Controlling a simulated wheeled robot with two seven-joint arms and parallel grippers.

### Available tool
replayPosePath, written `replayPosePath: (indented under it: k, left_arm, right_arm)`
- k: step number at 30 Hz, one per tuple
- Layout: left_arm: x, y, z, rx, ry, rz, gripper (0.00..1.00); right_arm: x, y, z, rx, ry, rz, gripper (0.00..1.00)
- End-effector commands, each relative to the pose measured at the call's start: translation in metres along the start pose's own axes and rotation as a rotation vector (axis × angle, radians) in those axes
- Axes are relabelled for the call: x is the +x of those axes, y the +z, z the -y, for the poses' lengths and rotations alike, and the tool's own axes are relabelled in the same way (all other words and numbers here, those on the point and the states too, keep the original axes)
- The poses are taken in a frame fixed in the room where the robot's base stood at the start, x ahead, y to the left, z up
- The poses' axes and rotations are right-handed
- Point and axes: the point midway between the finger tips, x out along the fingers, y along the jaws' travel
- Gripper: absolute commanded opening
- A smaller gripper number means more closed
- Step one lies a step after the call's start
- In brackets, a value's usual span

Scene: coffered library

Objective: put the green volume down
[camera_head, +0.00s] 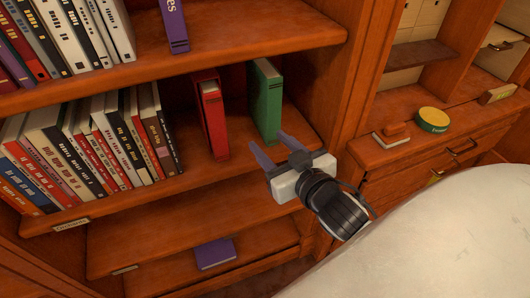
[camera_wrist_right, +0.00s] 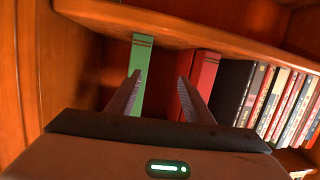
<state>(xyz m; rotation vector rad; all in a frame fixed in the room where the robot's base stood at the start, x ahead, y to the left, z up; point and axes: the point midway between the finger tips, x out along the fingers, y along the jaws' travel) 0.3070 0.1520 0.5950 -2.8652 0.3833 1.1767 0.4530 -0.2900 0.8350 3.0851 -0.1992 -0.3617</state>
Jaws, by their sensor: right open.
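The green volume (camera_head: 265,100) stands upright on the middle shelf, near the right side panel of the bookcase. In the right wrist view, the green volume (camera_wrist_right: 141,72) shows its spine between and beyond my fingers. My right gripper (camera_head: 269,148) is open and empty, in front of the shelf edge just below the green volume. In the wrist view, its two fingers (camera_wrist_right: 157,92) are spread, with nothing held between them. My left gripper is not in view.
A red book (camera_head: 212,115) stands left of the green volume, with a gap between them. A leaning row of books (camera_head: 90,150) fills the shelf's left. A purple book (camera_head: 215,253) lies on the lower shelf. A green-and-yellow round tin (camera_head: 433,120) sits on the right counter.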

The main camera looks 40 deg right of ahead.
Motion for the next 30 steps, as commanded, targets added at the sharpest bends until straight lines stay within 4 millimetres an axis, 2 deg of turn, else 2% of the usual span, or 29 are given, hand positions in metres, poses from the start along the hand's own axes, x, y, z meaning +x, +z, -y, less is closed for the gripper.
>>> replayPosePath:
  k: [1, 3, 6, 9, 12, 15, 22, 30]
  left_arm:
    - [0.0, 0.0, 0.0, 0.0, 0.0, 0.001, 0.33]
    - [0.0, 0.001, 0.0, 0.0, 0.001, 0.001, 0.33]
    - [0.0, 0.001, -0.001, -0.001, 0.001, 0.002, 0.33]
    - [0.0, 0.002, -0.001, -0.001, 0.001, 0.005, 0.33]
    - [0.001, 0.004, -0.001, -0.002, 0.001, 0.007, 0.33]
    - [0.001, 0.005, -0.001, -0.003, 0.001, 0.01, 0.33]
    - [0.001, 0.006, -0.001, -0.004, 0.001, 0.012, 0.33]
    - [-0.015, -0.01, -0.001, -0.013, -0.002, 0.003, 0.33]
  right_arm:
    - [-0.004, 0.048, 0.018, -0.015, -0.049, 0.101, 0.47]
    - [-0.017, 0.107, 0.044, -0.035, -0.121, 0.221, 0.47]
    - [-0.044, 0.178, 0.078, -0.054, -0.22, 0.363, 0.47]
    - [-0.074, 0.228, 0.105, -0.063, -0.301, 0.463, 0.47]
    - [-0.096, 0.257, 0.122, -0.067, -0.352, 0.522, 0.47]
    - [-0.105, 0.268, 0.13, -0.068, -0.375, 0.545, 0.47]
    - [-0.106, 0.27, 0.13, -0.07, -0.378, 0.547, 0.47]
    - [-0.111, 0.254, 0.124, -0.066, -0.367, 0.552, 0.47]
